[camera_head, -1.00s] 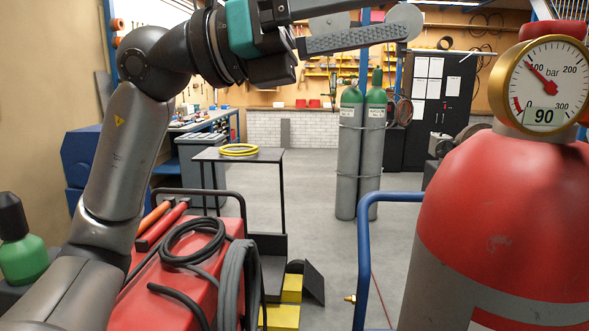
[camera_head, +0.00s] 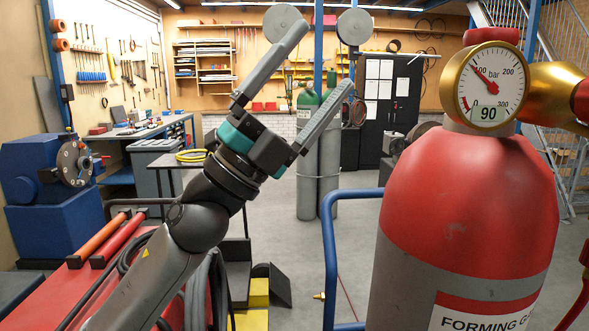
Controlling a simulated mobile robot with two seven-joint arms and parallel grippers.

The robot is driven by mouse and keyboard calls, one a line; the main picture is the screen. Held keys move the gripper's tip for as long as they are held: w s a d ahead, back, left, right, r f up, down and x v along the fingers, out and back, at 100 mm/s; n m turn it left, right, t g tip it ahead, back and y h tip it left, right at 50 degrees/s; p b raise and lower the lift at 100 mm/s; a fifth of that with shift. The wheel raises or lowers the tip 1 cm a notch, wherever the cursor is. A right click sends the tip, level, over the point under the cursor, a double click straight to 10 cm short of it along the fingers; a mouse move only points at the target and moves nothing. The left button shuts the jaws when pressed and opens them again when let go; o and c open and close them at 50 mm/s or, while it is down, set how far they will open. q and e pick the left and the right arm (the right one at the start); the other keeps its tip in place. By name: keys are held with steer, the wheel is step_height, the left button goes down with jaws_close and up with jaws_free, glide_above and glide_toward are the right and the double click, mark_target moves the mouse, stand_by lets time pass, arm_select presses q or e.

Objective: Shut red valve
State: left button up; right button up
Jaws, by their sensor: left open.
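A large cylinder (camera_head: 465,195) with a red shoulder and grey body stands at the right. A round gold-rimmed gauge (camera_head: 491,85) on its top reads 90 bar. A red cap or knob (camera_head: 492,37) sits above the gauge. A brass fitting (camera_head: 553,90) extends right from the top, with a red part (camera_head: 582,100) cut off by the right edge. I cannot tell which red part is the valve handle. My left gripper (camera_head: 323,58) is open and empty, raised left of the cylinder and apart from it, fingers pointing up and right. My right gripper is out of view.
A blue tubular frame (camera_head: 330,240) stands just left of the cylinder. A red machine (camera_head: 75,285) with coiled hoses lies at lower left. Green-topped cylinders (camera_head: 307,150) and a black cabinet (camera_head: 388,112) stand farther back.

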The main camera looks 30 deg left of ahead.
arm_select(q)
steer(key=w+a+f+n+t+y, duration=0.1)
steer(key=w+a+f+n+y, duration=0.2)
steer(key=f+n+y, duration=0.4)
steer(key=w+a+f+n+t+y, duration=0.1)
steer(key=w+a+f+n+y, duration=0.1)
steer(key=f+n+y, duration=0.4)
steer(key=w+n+y, duration=0.1)
steer(key=n+y, duration=0.4)
steer(key=shift+a+f+n+t, duration=0.4)
